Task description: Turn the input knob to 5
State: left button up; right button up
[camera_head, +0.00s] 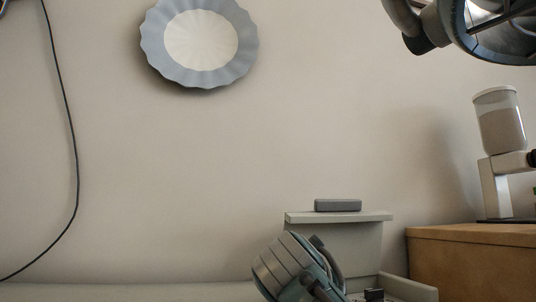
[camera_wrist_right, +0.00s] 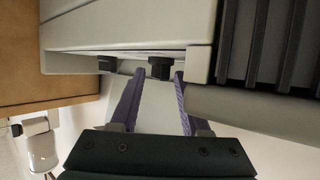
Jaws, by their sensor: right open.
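In the right wrist view, a pale appliance (camera_wrist_right: 125,25) has two black knobs along one edge. One knob (camera_wrist_right: 160,68) sits between the purple fingertips of my right gripper (camera_wrist_right: 159,77), which is open with a gap beside the knob. The second knob (camera_wrist_right: 107,64) lies to the left, outside the fingers. No label or number is readable on either knob, so I cannot tell which is the input knob or its setting. In the head view the pale appliance (camera_head: 340,240) stands at bottom centre, with my right arm in front; its fingers are hidden. My left gripper is not in view.
A grinder-like machine (camera_head: 497,130) stands on a wooden cabinet (camera_head: 475,262) at the right. A grey block (camera_head: 337,205) lies on the appliance's top ledge. A scalloped plate (camera_head: 200,42) and a black cable (camera_head: 72,150) are against the wall. Dark ribs (camera_wrist_right: 272,45) flank the knobs' right.

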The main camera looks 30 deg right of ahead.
jog(key=shift+s+d+r+n+t+y+p, duration=0.15)
jog(key=shift+n+t+y+p, duration=0.15)
jog(key=shift+n+t+y, duration=0.2)
jog(key=shift+s+d+r+n+t+y+p, duration=0.1)
jog(key=shift+n+t+y+p, duration=0.25)
jog(key=shift+n, duration=0.25)
pick_arm(q)
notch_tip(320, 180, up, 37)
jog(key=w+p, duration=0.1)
jog(key=p, duration=3.3)
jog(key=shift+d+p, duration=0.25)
jog(key=shift+p, duration=0.15)
pick_arm(e)
jog(key=s+a+r+n+g+y, duration=0.2)
jog(key=s+a+r+n, duration=0.1)
jog(key=s+r, duration=0.7)
jog(key=s+a+r+n+g+y, duration=0.2)
jog(key=s+a+r, duration=0.4)
jog(key=s+r, duration=0.4)
jog(key=shift+s+n+y, duration=0.4)
jog(key=shift+s+y, duration=0.45)
jog(key=shift+s, duration=0.35)
jog(key=shift+a+g, duration=0.1)
jog(key=shift+g, duration=0.15)
